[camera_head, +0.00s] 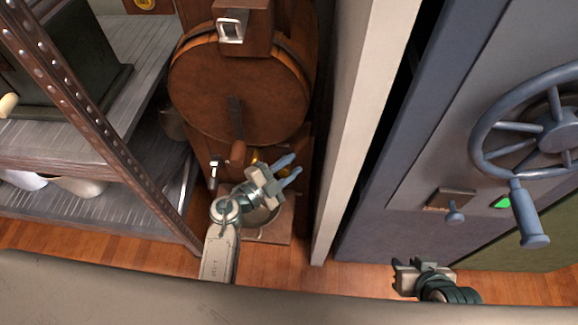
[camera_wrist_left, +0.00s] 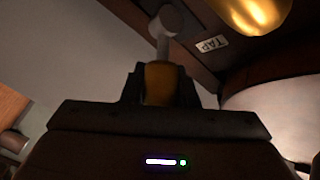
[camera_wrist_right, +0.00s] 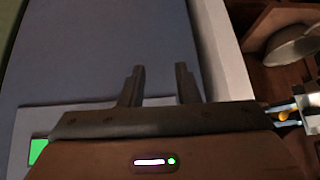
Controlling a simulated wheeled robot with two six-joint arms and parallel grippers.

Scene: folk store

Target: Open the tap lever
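The large wooden barrel (camera_head: 240,95) stands at the middle, with fittings low on its front. A grey knob on a stem (camera_wrist_left: 167,20), which looks like the tap lever, shows in the left wrist view beside a TAP label (camera_wrist_left: 211,44). My left gripper (camera_head: 289,168) is low in front of the barrel. Its fingers (camera_wrist_left: 160,85) stand apart on either side of an orange-brown piece (camera_wrist_left: 158,84) below the knob; contact cannot be told. My right gripper (camera_head: 408,275) is low at the right, its fingers (camera_wrist_right: 160,80) open and empty.
A metal shelf (camera_head: 100,175) stands left of the barrel. A white post (camera_head: 365,110) separates the barrel from a blue-grey safe (camera_head: 400,205) with a wheel (camera_head: 480,140) at the right. Wooden floor (camera_head: 300,285) is open in front.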

